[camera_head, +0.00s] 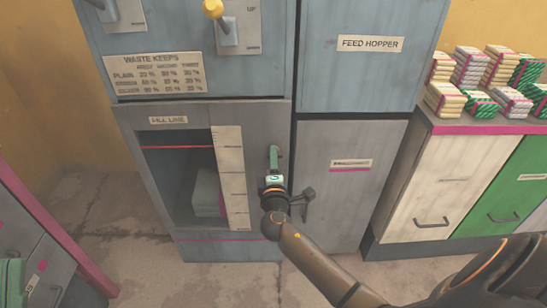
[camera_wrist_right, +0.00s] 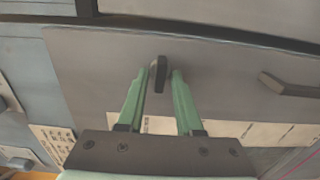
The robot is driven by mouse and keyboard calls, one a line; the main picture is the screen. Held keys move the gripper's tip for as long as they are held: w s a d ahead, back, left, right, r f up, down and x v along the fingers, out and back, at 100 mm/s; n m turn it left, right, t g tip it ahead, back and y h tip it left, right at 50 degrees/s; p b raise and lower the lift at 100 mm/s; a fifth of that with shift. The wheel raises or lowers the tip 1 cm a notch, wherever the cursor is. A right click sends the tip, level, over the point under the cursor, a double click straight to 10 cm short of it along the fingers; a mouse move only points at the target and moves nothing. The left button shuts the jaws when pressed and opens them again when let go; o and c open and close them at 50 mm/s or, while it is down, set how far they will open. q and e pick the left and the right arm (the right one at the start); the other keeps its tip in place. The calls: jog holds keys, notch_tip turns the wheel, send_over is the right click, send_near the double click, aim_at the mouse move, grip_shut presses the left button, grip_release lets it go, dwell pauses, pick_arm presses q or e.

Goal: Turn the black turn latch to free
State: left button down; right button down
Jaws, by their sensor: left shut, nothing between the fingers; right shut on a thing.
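The black turn latch (camera_wrist_right: 158,73) sits on a grey panel in the right wrist view. My right gripper (camera_wrist_right: 158,80) has its green fingers on both sides of the latch, shut on it. In the head view my right gripper (camera_head: 274,158) is at the right part of the grey front beside the window, and the latch is hidden behind it.
A dark lever handle (camera_head: 304,200) stands out just right of my right gripper. Left of it are a measuring strip (camera_head: 229,180) and an open window with a grey stack (camera_head: 206,192) inside. A counter (camera_head: 450,126) with bundles stands at right.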

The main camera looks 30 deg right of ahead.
pick_arm(q)
jog(key=shift+f, duration=0.1)
dwell(0.3)
pick_arm(e)
jog(key=c, duration=0.9)
grip_release()
pick_arm(q)
jog(key=f+n+y, duration=0.1)
jog(key=w+f+y, duration=0.1)
jog(key=w+f+n+y, duration=0.1)
jog(key=f, duration=0.1)
jog(key=shift+w+a+n+g+p, duration=0.2)
jog(key=shift+a+n+g+p, duration=0.1)
jog(key=shift+p, duration=0.1)
pick_arm(e)
jog(key=v, duration=1.2)
jog(key=shift+s+a, duration=0.1)
jog(key=shift+s, duration=0.2)
pick_arm(q)
jog(key=shift+r, duration=0.1)
